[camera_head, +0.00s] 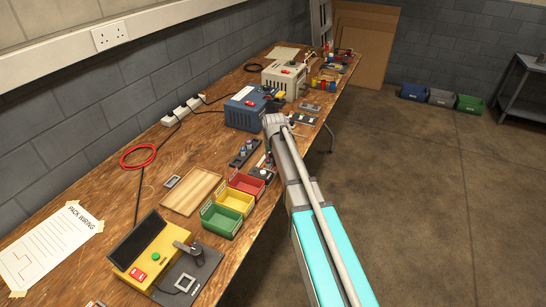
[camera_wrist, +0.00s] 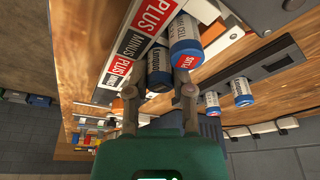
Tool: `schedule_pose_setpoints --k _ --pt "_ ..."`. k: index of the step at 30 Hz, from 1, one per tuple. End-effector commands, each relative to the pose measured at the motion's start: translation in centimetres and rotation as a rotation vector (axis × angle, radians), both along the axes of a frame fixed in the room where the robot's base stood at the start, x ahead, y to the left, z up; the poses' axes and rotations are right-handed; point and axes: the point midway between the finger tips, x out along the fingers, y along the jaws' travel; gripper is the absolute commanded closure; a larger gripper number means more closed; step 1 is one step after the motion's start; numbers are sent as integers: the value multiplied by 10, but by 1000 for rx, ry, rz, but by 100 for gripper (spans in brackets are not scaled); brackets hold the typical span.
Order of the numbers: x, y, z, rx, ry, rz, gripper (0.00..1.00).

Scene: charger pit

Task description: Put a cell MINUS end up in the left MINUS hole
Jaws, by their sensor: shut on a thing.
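In the wrist view, my gripper (camera_wrist: 159,91) is shut on a dark blue and grey cell (camera_wrist: 158,66), which sits between the fingertips close to a label strip (camera_wrist: 128,52) reading PLUS, MINUS, PLUS. A second blue cell (camera_wrist: 185,42) with a red end marked PLUS stands just right of the held one. The lower part of the held cell and any hole under it are hidden, so I cannot tell whether it is in a hole. In the head view, my arm hides the gripper.
Two more blue and white cells (camera_wrist: 242,92) (camera_wrist: 211,103) stand in a dark rack at the right of the wrist view. The head view shows red, yellow and green bins (camera_head: 222,219), a wooden tray (camera_head: 191,190) and a blue power unit (camera_head: 246,110) on the bench.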

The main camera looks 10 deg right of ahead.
Motion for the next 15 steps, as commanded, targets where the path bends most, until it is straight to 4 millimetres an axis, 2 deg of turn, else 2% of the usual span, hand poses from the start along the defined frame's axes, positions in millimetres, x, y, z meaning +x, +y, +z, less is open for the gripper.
schedule_pose_setpoints --k 15 --pt "0 0 -4 0 0 0 100"
